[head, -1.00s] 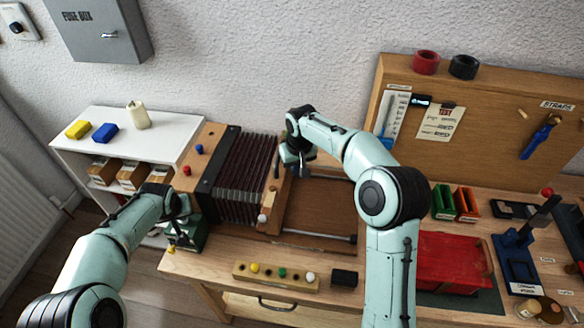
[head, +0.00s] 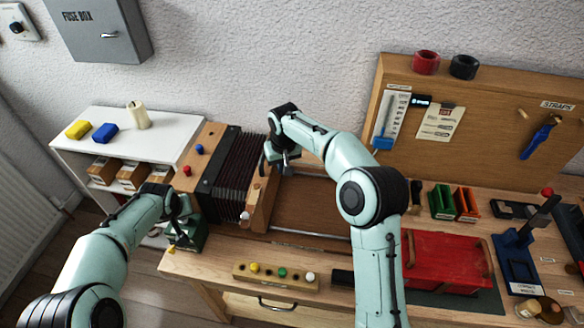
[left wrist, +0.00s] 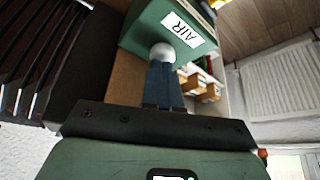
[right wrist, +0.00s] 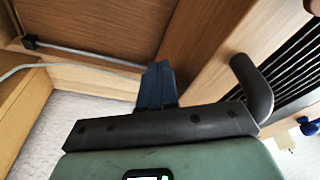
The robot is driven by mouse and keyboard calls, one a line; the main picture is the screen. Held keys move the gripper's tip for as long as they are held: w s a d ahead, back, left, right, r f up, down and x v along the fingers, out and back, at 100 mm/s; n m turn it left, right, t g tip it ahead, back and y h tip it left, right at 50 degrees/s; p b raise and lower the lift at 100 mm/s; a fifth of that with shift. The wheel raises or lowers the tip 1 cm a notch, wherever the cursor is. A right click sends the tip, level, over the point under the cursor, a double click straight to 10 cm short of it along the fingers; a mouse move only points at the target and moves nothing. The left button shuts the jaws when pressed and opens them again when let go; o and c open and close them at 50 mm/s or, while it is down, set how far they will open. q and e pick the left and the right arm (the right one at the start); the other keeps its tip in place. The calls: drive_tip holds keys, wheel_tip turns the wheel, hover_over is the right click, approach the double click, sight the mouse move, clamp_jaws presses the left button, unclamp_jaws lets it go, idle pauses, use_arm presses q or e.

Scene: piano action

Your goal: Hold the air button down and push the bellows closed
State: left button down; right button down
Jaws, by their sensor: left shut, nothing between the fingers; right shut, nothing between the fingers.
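The dark pleated bellows (head: 238,170) sit between a fixed wooden end with red and blue knobs and a movable wooden end board (head: 262,205). My right gripper (head: 280,165) is shut and empty at the right side of that board; the right wrist view shows its fingertips (right wrist: 157,72) by the wood, contact unclear. A dark curved handle (right wrist: 252,85) stands beside them. The green box labelled AIR (left wrist: 140,25) carries a pale round air button (left wrist: 162,52). My left gripper (left wrist: 164,68) is shut, its tips at the button, partly covering it. In the head view the button is hidden.
A wooden strip with coloured knobs (head: 275,278) lies at the bench front. A red box (head: 445,260) and a blue press (head: 518,262) stand to the right. A pegboard with a gauge (head: 390,120) stands behind. The wooden bed (head: 315,205) right of the end board is open.

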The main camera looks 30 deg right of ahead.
use_arm(q)
drive_tip(key=shift+f, duration=0.1)
use_arm(e)
drive_tip(key=shift+w+a+f, duration=0.1)
drive_tip(key=shift+w+a, duration=0.05)
drive_tip(key=shift+a, duration=0.15)
use_arm(q)
drive_tip(key=shift+s, duration=0.1)
use_arm(e)
drive_tip(key=w+a, duration=0.2)
drive_tip(key=a, duration=0.1)
drive_tip(key=shift+w, duration=0.2)
idle(0.7)
drive_tip(key=shift+s+d, duration=0.1)
use_arm(q)
drive_tip(key=shift+a, duration=0.1)
use_arm(e)
drive_tip(key=shift+s+d, duration=0.45)
drive_tip(key=shift+d, duration=0.25)
